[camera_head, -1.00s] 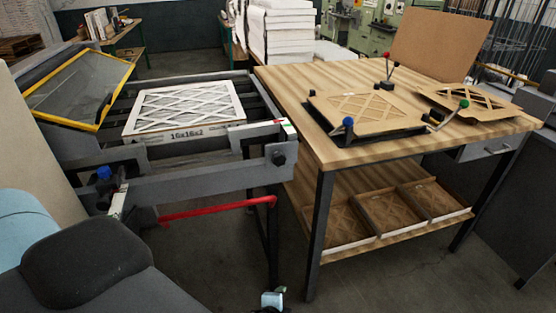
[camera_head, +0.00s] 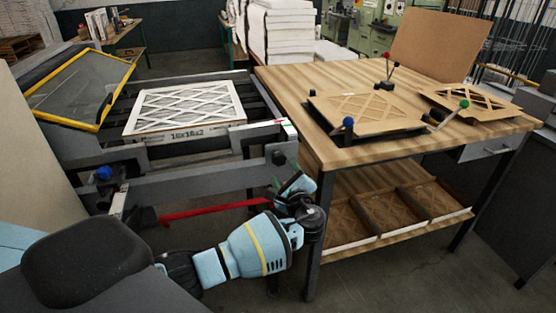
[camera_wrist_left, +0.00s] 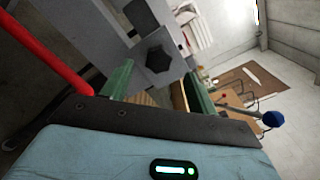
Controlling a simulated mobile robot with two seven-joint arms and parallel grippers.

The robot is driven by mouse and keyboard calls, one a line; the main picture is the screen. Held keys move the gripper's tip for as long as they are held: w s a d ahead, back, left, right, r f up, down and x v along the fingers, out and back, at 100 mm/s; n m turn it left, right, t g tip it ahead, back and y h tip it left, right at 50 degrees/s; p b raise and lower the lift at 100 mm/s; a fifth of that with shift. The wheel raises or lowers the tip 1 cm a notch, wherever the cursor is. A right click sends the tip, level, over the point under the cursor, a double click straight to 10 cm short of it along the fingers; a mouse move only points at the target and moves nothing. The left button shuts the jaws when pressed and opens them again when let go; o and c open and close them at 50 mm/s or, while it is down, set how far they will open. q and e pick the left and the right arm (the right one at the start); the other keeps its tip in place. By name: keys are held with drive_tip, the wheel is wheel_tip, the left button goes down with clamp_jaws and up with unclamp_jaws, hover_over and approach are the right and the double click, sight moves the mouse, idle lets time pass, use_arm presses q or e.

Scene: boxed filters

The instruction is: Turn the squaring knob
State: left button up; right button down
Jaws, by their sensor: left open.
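A dark knob (camera_head: 279,158) sits on the grey end plate of the machine rail, just below the rail's right end. It shows in the left wrist view as a black lobed knob (camera_wrist_left: 158,59) on a grey plate. My left gripper (camera_head: 285,174) is just in front of and below that plate, with its green fingers pointing up towards it. In the left wrist view the gripper (camera_wrist_left: 157,84) is open, its fingers apart, with the knob ahead between them and no contact visible. A blue knob (camera_head: 104,173) is at the left end of the front rail. My right gripper is out of view.
A white-framed filter (camera_head: 185,108) lies on the machine bed. A red bar (camera_head: 213,209) runs beside my left forearm; it also shows in the left wrist view (camera_wrist_left: 45,52). The wooden table (camera_head: 335,155) stands close on the right, with boxed filters (camera_head: 361,218) on its shelf.

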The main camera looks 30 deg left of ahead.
sight(278, 160)
use_arm(q)
drive_tip(key=x, duration=0.7)
drive_tip(key=shift+w+a+b, duration=0.15)
drive_tip(key=shift+w+b, duration=0.05)
drive_tip(key=shift+b, duration=0.1)
drive_tip(key=c, duration=1)
